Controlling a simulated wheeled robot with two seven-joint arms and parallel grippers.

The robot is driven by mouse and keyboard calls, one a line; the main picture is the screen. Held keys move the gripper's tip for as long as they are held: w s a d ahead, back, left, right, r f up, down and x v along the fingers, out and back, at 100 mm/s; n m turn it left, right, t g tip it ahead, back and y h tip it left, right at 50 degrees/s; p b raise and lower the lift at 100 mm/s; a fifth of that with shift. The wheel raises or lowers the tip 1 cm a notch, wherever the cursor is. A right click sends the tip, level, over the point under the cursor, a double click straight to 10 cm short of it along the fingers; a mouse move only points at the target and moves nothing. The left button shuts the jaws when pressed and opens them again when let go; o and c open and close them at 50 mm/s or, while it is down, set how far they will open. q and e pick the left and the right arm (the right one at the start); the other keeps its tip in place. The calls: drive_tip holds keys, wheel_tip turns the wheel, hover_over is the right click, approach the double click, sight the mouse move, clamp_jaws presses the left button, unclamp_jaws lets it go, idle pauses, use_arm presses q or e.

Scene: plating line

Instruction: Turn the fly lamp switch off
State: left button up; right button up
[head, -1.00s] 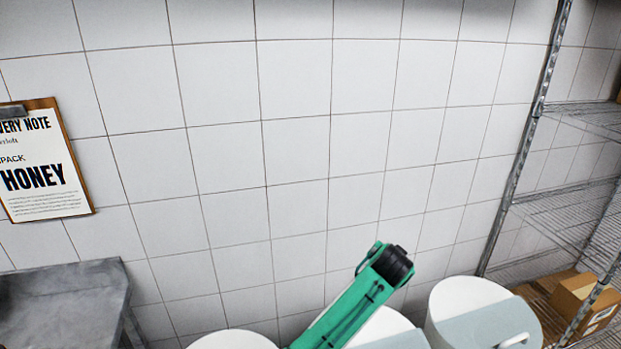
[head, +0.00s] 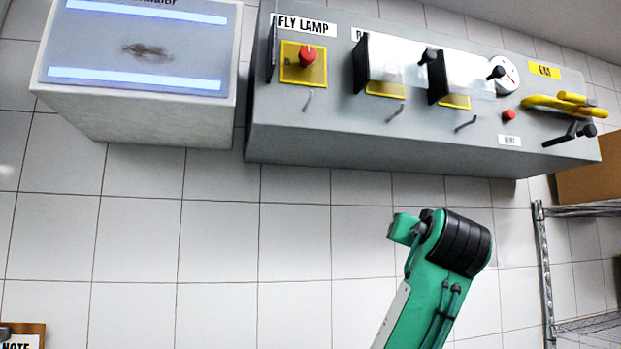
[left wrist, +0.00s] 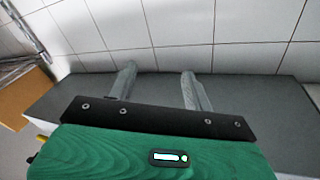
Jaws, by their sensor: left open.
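The fly lamp switch (head: 307,56) is a red rotary knob on a yellow plate under the FLY LAMP label (head: 304,25), at the left of a grey wall panel (head: 330,140). Its white mark points roughly up. A dark flap (head: 272,48) stands at the plate's left side, and the knob is exposed. The fly lamp unit (head: 140,115), left of the panel, has two glowing blue tubes. In the left wrist view, my left gripper (left wrist: 158,82) is open and empty before a dark grey surface; the knob is not visible there. Neither gripper shows in the head view.
Two other switches have clear covers (head: 395,60). A gauge (head: 508,72), a red button (head: 508,115) and a yellow handle (head: 565,104) are further right. A cardboard box (head: 590,180) and wire shelf (head: 590,210) are at the right. My green arm link rises below the panel.

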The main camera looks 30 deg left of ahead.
use_arm(q)
drive_tip(key=s+r+n+y, duration=0.3)
drive_tip(key=s+r, duration=0.8)
drive_tip(key=r, duration=0.3)
drive_tip(key=n+g+y, duration=0.1)
drive_tip(key=n+y, duration=0.3)
drive_tip(key=n, duration=0.1)
approach(309, 55)
drive_tip(key=shift+g, duration=0.3)
drive_tip(key=p+x, duration=0.4)
drive_tip(key=x, duration=0.1)
drive_tip(key=p+x, duration=0.2)
drive_tip(key=shift+w+a+r+p, duration=0.15)
drive_tip(key=shift+w+r+p, duration=0.15)
drive_tip(key=shift+r, duration=0.15)
drive_tip(key=shift+w+a+r, duration=0.15)
drive_tip(key=shift+w+a, duration=0.3)
drive_tip(key=shift+a, duration=0.1)
drive_tip(key=c, duration=1)
